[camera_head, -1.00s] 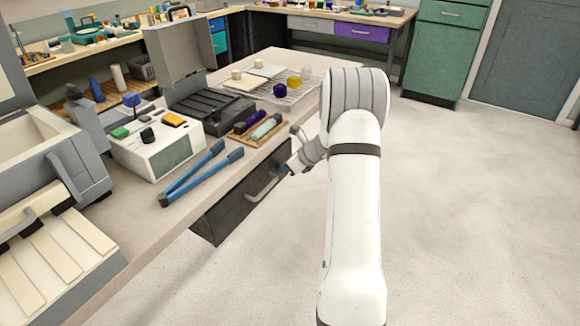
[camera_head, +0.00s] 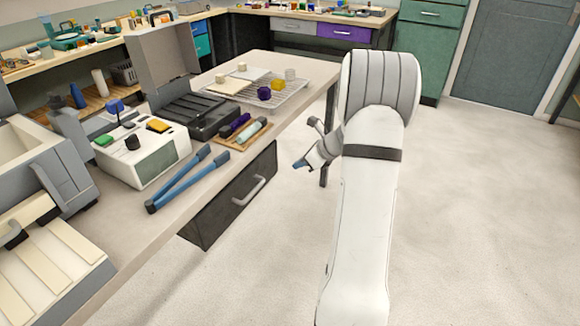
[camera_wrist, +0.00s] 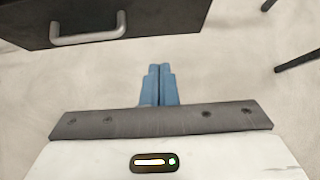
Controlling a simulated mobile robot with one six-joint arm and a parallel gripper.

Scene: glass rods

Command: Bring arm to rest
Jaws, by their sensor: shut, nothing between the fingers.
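My gripper (camera_wrist: 160,84) shows in the wrist view with its two blue fingers together and nothing between them. It hangs over bare floor, with the dark drawer front ahead of it and apart from it. In the head view, my gripper (camera_head: 301,165) is partly seen to the left of my white arm (camera_head: 370,220), with its blue tips pointing left. It is to the right of the bench and clear of it. My arm's raised, rounded joint hides some of the wrist.
A drawer (camera_head: 225,205) with a metal handle (camera_head: 250,191) sits under the bench (camera_head: 130,232). A wooden tray (camera_head: 262,134) with rods and a wire rack (camera_head: 285,98) stand beyond. The floor (camera_head: 480,210) at right is free.

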